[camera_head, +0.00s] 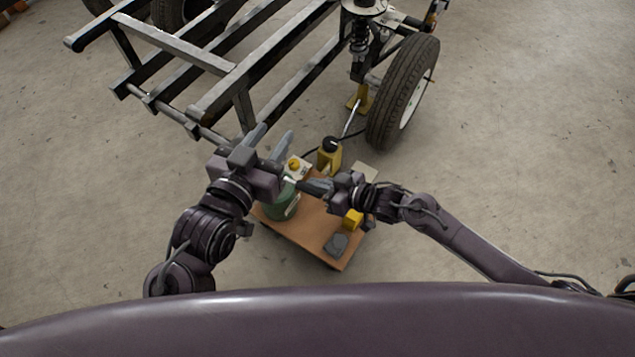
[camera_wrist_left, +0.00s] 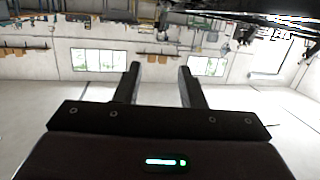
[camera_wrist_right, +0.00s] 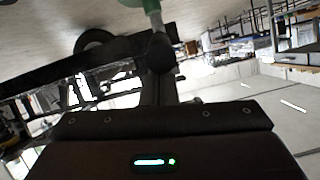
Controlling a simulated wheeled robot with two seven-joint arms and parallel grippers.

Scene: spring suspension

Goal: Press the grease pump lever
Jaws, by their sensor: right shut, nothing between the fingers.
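The grease pump is a green can (camera_head: 283,207) on a small wooden table. Its pale lever rod shows at the top of the right wrist view (camera_wrist_right: 153,14) and ends in a black knob (camera_wrist_right: 160,52). My right gripper (camera_head: 303,184) is shut and empty, above the can. In the right wrist view its fingers point at the knob, which overlaps the fingertips; I cannot tell whether they touch. My left gripper (camera_head: 276,135) is open and empty, higher up and left of the can. In the left wrist view nothing is between its fingers (camera_wrist_left: 160,75).
The wooden table (camera_head: 306,235) also bears a yellow unit with a black top (camera_head: 330,155), a box with a yellow button (camera_head: 297,168), a yellow block (camera_head: 353,219) and a grey piece (camera_head: 337,243). A metal frame (camera_head: 215,95) and a wheel (camera_head: 400,95) stand behind.

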